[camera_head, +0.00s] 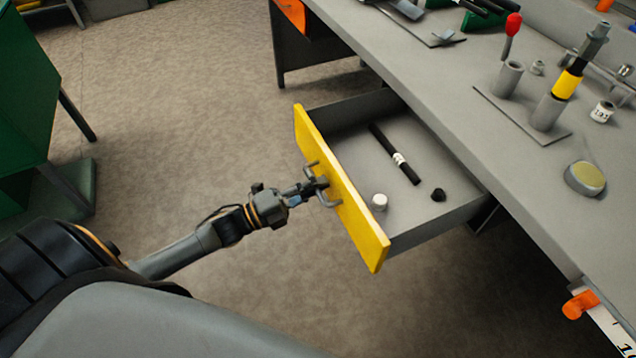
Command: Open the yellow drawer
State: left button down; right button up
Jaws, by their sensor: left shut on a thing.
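The yellow drawer (345,205) stands pulled well out from under the grey workbench, with its inside showing. My left gripper (318,188) is at the grey handle (334,203) on the yellow front and is shut on it. Inside the drawer lie a black rod with a white label (395,153), a small white cylinder (379,202) and a small black piece (438,195). My right gripper is not in view.
The grey workbench (440,95) carries grey holders, a yellow-banded tool (567,84), a red-tipped tool (511,35) and a round tin (585,178). A green cabinet (28,90) stands at the left. The floor between is clear. An orange handle (580,304) shows at the lower right.

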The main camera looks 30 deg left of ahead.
pick_arm(q)
jog(key=shift+s+f, duration=0.1)
jog(key=shift+f, duration=0.05)
jog(key=c, duration=1.7)
grip_release()
jog(key=shift+s+a, duration=0.1)
jog(key=shift+a, duration=0.05)
jog(key=v, duration=1.1)
jog(key=shift+s+a, duration=0.2)
jog(key=shift+s, duration=0.05)
